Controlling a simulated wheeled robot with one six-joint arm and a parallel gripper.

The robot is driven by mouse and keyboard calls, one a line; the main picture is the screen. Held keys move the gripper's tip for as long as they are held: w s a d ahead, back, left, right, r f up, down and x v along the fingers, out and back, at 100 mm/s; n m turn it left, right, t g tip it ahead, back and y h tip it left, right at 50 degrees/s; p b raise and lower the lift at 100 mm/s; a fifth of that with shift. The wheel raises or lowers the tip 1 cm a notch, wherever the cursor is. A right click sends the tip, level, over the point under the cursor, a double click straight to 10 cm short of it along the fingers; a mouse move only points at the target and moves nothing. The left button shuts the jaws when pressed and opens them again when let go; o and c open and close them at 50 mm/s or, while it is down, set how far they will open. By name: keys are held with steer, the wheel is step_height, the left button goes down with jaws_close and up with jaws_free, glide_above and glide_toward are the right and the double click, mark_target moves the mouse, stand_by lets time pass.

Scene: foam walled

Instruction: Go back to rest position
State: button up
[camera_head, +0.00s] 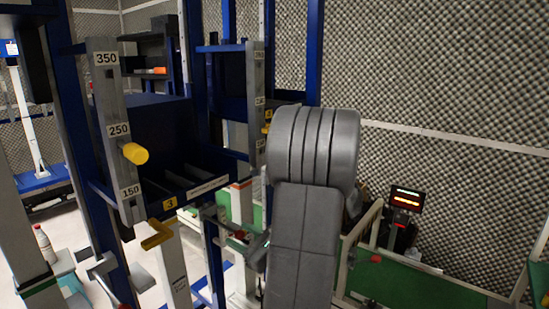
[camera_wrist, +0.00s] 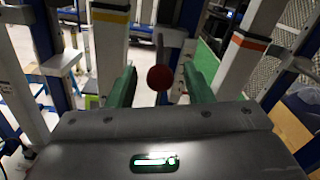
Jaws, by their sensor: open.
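My gripper (camera_wrist: 158,72) shows in the wrist view with its two green fingers spread wide apart and nothing clamped between them. A red ball-shaped knob (camera_wrist: 159,77) shows in the gap between the fingers. I cannot tell how far beyond the fingertips it is. In the head view my grey arm stands up in the middle and hides much of the frame behind it. The gripper itself cannot be made out clearly there.
A blue frame with a numbered post (camera_head: 108,130), a yellow knob (camera_head: 134,153) and a dark bin (camera_head: 185,190) stands left of my arm. White posts (camera_wrist: 245,45) stand close to the gripper. A red-lit display (camera_head: 405,199) and green surface (camera_head: 415,285) lie right. A bottle (camera_head: 44,244) stands far left.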

mark_target(232, 230)
steer(key=x, duration=0.4)
steer(key=shift+w, duration=0.15)
steer(key=shift+r+p, duration=0.1)
steer(key=shift+p, duration=0.2)
